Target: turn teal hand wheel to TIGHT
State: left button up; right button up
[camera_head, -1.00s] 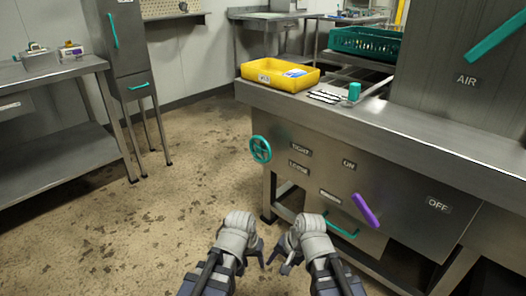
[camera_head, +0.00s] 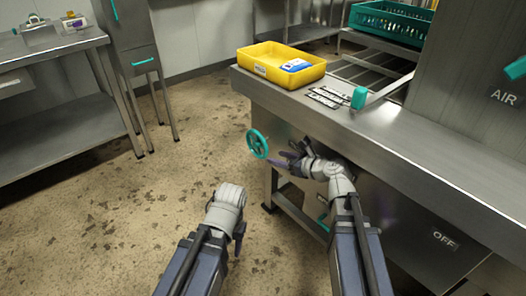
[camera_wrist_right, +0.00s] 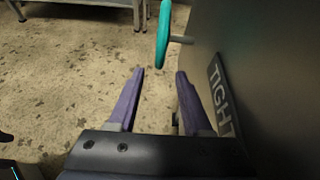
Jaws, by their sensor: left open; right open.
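The teal hand wheel (camera_head: 258,144) stands out from the metal front panel at its left end. In the right wrist view the wheel (camera_wrist_right: 163,35) shows edge-on with its shaft, beyond the fingertips. My right gripper (camera_head: 283,160) is beside the wheel, to its right and slightly lower, open and empty. Its purple fingers (camera_wrist_right: 158,74) point toward the wheel and are apart from it. The TIGHT label (camera_wrist_right: 220,97) is on the panel right of the fingers; my right arm hides it in the head view. My left gripper (camera_head: 238,240) hangs low over the floor, open, its fingers partly hidden.
A yellow bin (camera_head: 281,67) and a teal-knobbed lever (camera_head: 359,97) are on the counter (camera_head: 400,140) above the panel. A side table (camera_head: 60,45) and grey cabinet (camera_head: 128,45) stand at left. The floor (camera_head: 120,210) left of the panel is clear.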

aim_at(265, 153)
jog(key=b+x, duration=0.2)
jog(key=x, duration=0.5)
jog(key=shift+w+a+f+b, duration=0.2)
jog(key=shift+f+b, duration=0.05)
jog(key=shift+b, duration=0.15)
grip_shut()
